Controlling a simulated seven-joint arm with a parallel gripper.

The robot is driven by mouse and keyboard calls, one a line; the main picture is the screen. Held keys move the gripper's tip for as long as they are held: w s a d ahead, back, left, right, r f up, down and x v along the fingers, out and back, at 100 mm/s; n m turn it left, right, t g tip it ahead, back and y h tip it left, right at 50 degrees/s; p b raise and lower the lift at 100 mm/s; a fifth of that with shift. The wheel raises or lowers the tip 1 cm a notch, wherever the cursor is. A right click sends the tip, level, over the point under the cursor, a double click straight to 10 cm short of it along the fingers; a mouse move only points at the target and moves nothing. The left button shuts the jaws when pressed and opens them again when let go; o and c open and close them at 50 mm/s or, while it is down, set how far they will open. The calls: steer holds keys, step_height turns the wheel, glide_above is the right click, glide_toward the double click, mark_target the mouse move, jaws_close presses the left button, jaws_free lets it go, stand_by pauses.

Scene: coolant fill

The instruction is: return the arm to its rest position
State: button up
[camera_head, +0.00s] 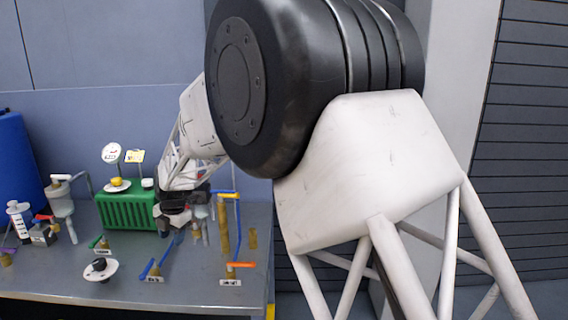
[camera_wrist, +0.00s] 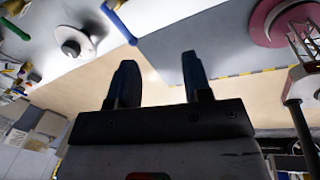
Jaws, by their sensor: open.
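My gripper (camera_wrist: 158,82) shows in the wrist view with its two dark fingers apart and nothing between them. Beyond the fingers are a tan floor and the edge of the grey bench. In the head view my white arm reaches down and left, and its end is over the bench (camera_head: 190,278) beside the green ribbed box (camera_head: 127,212). The fingertips are too small and dark to make out in that view.
The bench carries a round black knob (camera_head: 100,265), an orange-handled valve (camera_head: 240,265), a blue-handled valve (camera_head: 152,270), gauges (camera_head: 112,153) and a small canister (camera_head: 60,197). A blue cylinder (camera_head: 18,165) stands at far left. A reddish round base (camera_wrist: 275,22) shows in the wrist view.

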steer(key=s+d+r+m, duration=0.4)
steer(key=s+d+m, duration=0.1)
steer(key=d, duration=0.6)
steer(key=s+d+r+m+t, duration=0.1)
steer(key=s+d+r+m, duration=0.4)
steer(key=d, duration=0.6)
steer(key=s+d+r+m, duration=0.4)
steer(key=d+m, duration=0.2)
steer(key=d, duration=0.5)
steer(key=s+d+f+m+h, duration=0.1)
steer(key=s+d+f+m, duration=0.1)
steer(key=s+d+m, duration=0.6)
steer(key=s+d+f+m+t+h, duration=0.1)
steer(key=s+d+m, duration=0.7)
steer(key=s, duration=0.9)
steer(key=d, duration=0.3)
steer(key=shift+s+f, duration=0.2)
steer(key=shift+f, duration=0.15)
